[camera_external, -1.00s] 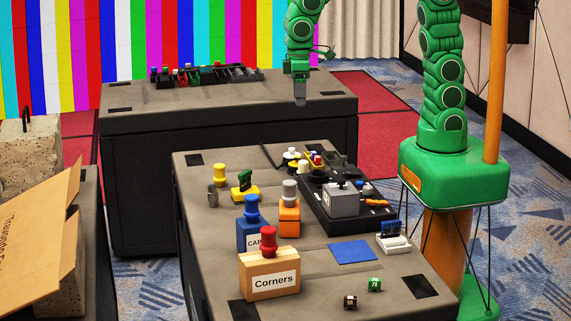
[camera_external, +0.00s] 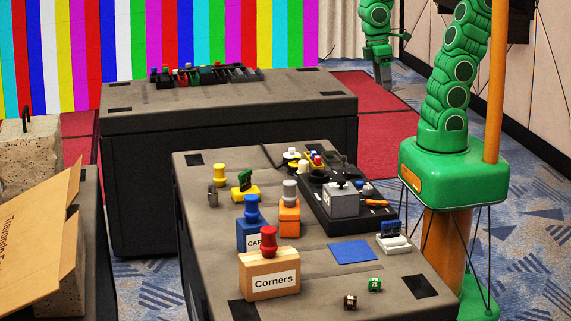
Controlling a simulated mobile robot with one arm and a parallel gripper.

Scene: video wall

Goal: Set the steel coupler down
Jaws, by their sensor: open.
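A small grey metal cylinder, which looks like the steel coupler (camera_external: 212,195), stands upright at the left side of the near case top (camera_external: 205,238), close to a yellow knobbed piece (camera_external: 220,174). My gripper (camera_external: 383,84) is far from it, at the upper right beyond the right end of the back case (camera_external: 300,88), in front of the red carpet. The gripper is small in this view; its jaws are open and I see nothing between them.
The near case also carries a wooden "Corners" block (camera_external: 270,281), a blue block (camera_external: 249,241), an orange block (camera_external: 289,220), a black tray (camera_external: 330,208), a blue square (camera_external: 352,251) and two dice. A cardboard box (camera_external: 40,230) stands at left.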

